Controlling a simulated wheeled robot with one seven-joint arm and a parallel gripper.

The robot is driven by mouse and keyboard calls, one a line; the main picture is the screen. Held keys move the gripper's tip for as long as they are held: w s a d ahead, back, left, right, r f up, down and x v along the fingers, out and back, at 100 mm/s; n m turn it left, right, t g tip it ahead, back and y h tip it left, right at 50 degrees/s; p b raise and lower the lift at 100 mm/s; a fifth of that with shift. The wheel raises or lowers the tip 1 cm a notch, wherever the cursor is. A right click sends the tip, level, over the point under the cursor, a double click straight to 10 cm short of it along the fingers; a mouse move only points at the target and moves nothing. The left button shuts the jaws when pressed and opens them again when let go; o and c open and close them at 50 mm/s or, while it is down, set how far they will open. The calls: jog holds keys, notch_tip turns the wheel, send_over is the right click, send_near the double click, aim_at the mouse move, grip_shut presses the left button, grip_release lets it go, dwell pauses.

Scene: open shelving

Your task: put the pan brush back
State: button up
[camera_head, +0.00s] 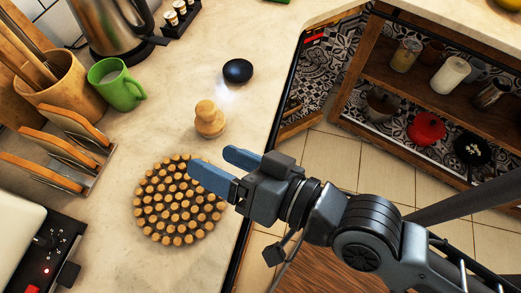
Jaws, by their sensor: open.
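The pan brush appears to be the small wooden piece with a round knob (209,119), standing upright on the pale counter. Its bristles are not visible. My gripper (208,160) is open, with its two blue fingers apart and nothing between them. The fingertips are just below the brush in the picture and overlap the upper right edge of a round mat of wooden discs (168,210). I cannot tell how high the gripper is above the counter. No clear resting place for the brush can be made out.
A black round object (238,71) lies behind the brush. A green mug (117,84), a utensil crock (65,88), a kettle (113,25) and a rack with wooden boards (60,150) line the left. Open shelves (440,90) stand right, beyond the counter edge.

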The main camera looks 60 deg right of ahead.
jog(key=s+d+n, duration=0.3)
jog(key=s+d, duration=0.1)
jog(key=s, duration=0.3)
jog(key=s+d+n+g+h, duration=0.1)
jog(key=s+d+n, duration=0.3)
jog(key=s, duration=0.4)
jog(key=shift+s+f, duration=0.2)
jog(key=shift+f, duration=0.2)
